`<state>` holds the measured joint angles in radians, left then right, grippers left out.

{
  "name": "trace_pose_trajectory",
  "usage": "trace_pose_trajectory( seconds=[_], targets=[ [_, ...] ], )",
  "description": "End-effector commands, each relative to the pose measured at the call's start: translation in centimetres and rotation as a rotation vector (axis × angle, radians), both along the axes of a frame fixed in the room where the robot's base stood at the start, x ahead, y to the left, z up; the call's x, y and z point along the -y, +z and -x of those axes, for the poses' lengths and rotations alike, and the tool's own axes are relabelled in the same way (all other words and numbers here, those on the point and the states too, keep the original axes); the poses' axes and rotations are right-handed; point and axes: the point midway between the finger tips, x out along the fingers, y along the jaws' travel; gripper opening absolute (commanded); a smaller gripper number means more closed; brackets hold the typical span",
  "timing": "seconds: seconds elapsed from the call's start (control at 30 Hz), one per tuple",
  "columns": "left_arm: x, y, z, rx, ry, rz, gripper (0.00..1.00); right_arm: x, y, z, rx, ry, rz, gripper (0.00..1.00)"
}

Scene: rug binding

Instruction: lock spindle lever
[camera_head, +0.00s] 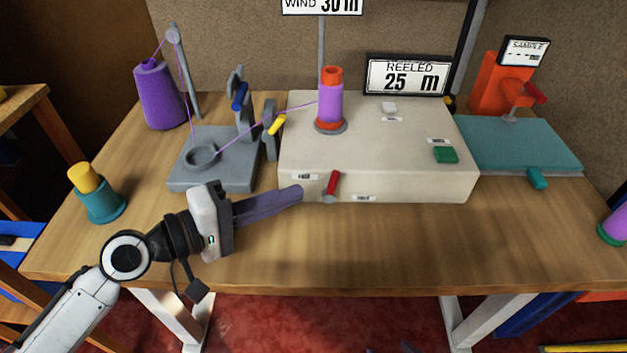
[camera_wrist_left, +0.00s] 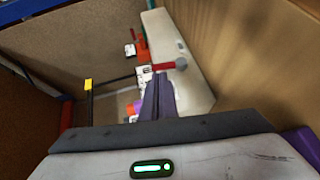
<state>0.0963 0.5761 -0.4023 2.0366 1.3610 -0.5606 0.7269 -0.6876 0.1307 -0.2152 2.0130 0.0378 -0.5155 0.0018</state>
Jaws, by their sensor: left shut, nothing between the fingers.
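The spindle lever (camera_head: 333,183) is red, on a grey pivot on the front face of the cream winder box (camera_head: 400,180). It stands nearly upright, its top leaning slightly right, between two small labels too small to read surely. My left gripper (camera_head: 300,193) is shut and empty, its fingers pointing right, with the tips just left of the lever. In the left wrist view the shut fingers (camera_wrist_left: 158,82) reach towards the red lever (camera_wrist_left: 165,66); I cannot tell whether they touch. The spindle holds a purple spool (camera_head: 330,102) on the box top. My right gripper is not in view.
A grey tension stand (camera_head: 215,178) with a yellow-tipped lever (camera_head: 277,124) stands left of the box. A teal board (camera_head: 525,145) with an orange stand (camera_head: 490,85) is at right. The wooden table front (camera_head: 430,250) is clear.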

Motion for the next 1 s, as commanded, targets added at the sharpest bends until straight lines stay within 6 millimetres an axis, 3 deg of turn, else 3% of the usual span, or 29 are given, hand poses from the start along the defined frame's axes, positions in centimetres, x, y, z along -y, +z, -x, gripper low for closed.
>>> trace_pose_trajectory(
  seconds=[0.1, 0.33, 0.8, 1.0],
  targets=[
    [2.0, -0.1, -1.4, 0.001, 0.0, 0.003, 0.0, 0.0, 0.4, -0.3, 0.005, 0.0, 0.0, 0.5],
    [4.3, -0.7, -2.9, 0.001, 0.0, 0.001, 0.0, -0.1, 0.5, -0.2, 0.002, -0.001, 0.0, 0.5],
    [4.7, -0.9, -3.2, 0.0, 0.0, -0.001, 0.0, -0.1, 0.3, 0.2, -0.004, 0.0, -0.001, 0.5],
    [5.7, -0.3, -3.3, 0.002, -0.015, -0.026, 0.0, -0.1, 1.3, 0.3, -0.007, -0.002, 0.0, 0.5]
  ],
)
